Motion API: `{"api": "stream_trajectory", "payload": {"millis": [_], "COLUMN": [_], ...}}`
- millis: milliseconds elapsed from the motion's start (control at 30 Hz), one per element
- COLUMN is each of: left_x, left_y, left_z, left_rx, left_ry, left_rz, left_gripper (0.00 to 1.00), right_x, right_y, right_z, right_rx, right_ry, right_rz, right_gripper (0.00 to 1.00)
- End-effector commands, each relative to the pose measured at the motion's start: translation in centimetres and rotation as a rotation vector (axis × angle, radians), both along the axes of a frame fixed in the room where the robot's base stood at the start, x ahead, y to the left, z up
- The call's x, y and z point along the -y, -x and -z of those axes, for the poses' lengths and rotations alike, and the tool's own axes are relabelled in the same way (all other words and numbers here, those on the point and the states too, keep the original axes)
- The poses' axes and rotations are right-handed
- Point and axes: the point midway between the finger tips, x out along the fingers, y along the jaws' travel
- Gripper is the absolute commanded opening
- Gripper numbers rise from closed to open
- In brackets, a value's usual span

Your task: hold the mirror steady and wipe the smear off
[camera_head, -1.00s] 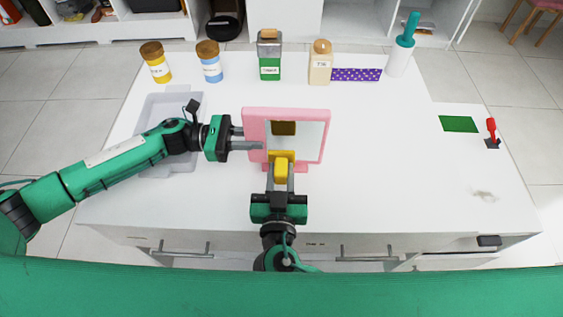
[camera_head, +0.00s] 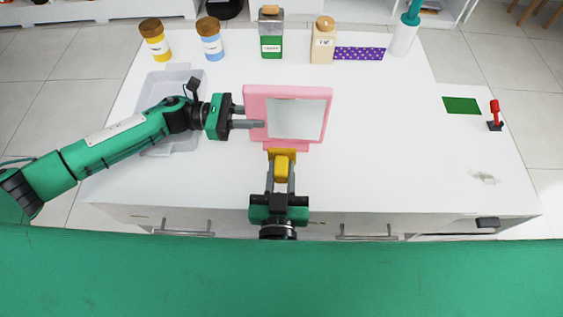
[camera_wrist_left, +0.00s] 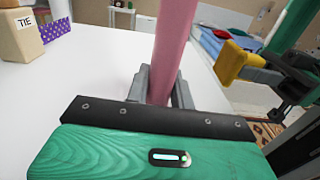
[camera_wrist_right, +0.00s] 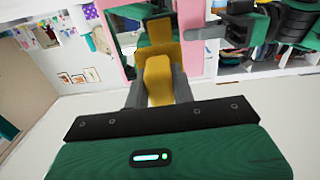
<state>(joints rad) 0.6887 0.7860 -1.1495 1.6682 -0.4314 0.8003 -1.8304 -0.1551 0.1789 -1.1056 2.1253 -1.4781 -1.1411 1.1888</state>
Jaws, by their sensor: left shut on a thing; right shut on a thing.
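A pink-framed mirror (camera_head: 297,119) stands upright on the white table, tilted back a little. No smear stands out on its glass in the head view. My left gripper (camera_head: 254,117) is shut on the left side of the pink frame; the left wrist view also shows the frame (camera_wrist_left: 172,50) between the fingers. My right gripper (camera_head: 281,178) is shut on a yellow wiping tool (camera_head: 281,165) in front of the mirror's lower edge. The right wrist view shows the tool (camera_wrist_right: 158,75) with its reflection near it; whether it touches the glass, I cannot tell.
A clear tray (camera_head: 172,140) lies under my left arm. Jars and bottles, including a green one (camera_head: 271,45), line the back edge beside a purple dotted strip (camera_head: 358,53). A green patch (camera_head: 462,105), a red-handled item (camera_head: 495,115) and a grey smudge (camera_head: 484,178) are at right. The table's right middle is clear.

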Motion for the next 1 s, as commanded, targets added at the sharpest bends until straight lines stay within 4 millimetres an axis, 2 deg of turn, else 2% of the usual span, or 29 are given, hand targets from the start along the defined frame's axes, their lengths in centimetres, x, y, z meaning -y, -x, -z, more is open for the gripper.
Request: {"api": "stream_trajectory", "payload": {"millis": [400,433,533,567,767,867,1000], "left_x": [0.0,0.0,0.0,0.0,0.01,0.0,0.01], "left_y": [0.0,0.0,0.0,0.0,0.0,0.01,0.01], "left_z": [-0.04,-0.04,-0.04,-0.04,-0.03,-0.02,-0.02], "left_rx": [0.0,0.0,0.0,0.0,0.0,0.0,0.0], "left_ry": [0.0,0.0,0.0,0.0,0.0,0.0,0.0], "left_rz": [0.0,0.0,0.0,0.0,0.0,0.0,0.0], "left_gripper": [0.05,0.25,0.45,0.49,0.49,0.69,0.71], "right_x": [0.0,-0.01,-0.01,-0.01,-0.01,-0.01,-0.01], "right_y": [0.12,0.11,0.11,0.11,0.11,0.11,0.11], "right_z": [-0.01,-0.01,-0.01,-0.01,-0.01,-0.01,-0.01], "right_rx": [0.0,0.0,0.0,0.0,0.0,0.0,0.0], "right_ry": [0.0,0.0,0.0,0.0,0.0,0.0,0.0], "right_rz": [0.0,0.0,0.0,0.0,0.0,0.0,0.0], "right_gripper": [0.07,0.07,0.07,0.07,0.07,0.07,0.07]}}
